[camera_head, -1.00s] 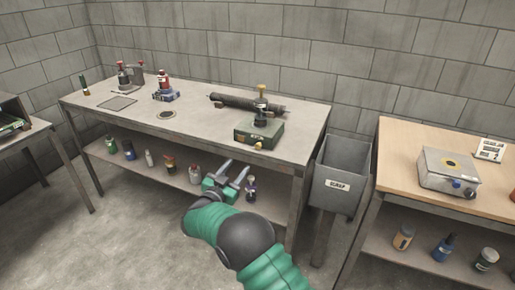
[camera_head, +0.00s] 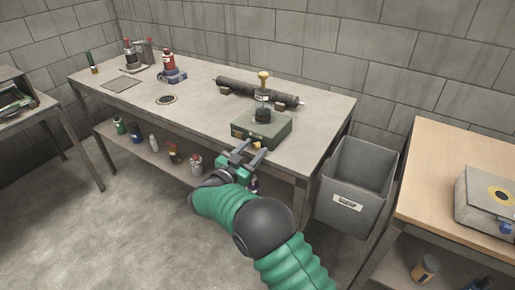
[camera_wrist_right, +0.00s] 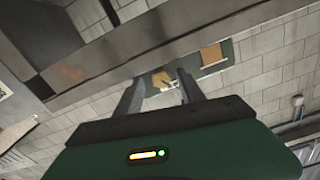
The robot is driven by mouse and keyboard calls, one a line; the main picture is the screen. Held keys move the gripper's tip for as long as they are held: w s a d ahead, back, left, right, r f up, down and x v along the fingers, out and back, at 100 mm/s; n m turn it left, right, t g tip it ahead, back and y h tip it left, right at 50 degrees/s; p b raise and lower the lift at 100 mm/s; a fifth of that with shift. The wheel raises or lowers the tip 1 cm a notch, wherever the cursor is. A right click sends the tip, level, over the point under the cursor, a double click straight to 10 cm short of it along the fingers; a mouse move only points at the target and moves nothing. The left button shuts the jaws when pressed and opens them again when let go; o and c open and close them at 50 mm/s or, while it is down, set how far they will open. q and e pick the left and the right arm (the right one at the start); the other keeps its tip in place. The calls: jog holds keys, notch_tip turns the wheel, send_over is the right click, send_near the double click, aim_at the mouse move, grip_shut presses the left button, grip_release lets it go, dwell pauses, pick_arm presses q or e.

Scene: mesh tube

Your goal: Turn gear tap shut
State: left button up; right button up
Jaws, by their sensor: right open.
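In the right wrist view a yellow piece (camera_wrist_right: 161,77), apparently the tap, shows between the open fingertips (camera_wrist_right: 159,84). I cannot tell whether the fingers touch it. My left gripper is not in view.
A dark mesh tube (camera_head: 250,93) lies on blocks behind the box. A red bottle on a blue base (camera_head: 169,70) stands farther left. The bench's front edge (camera_head: 190,133) passes close by my gripper.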

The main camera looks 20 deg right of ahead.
jog(key=shift+a+r, duration=0.1)
jog(key=shift+a, duration=0.3)
jog(key=shift+c, duration=0.5)
jog(key=shift+a, duration=0.25)
jog(key=shift+c, duration=2.4)
jog(key=shift+d, duration=0.7)
grip_shut()
jog(key=shift+a, duration=0.15)
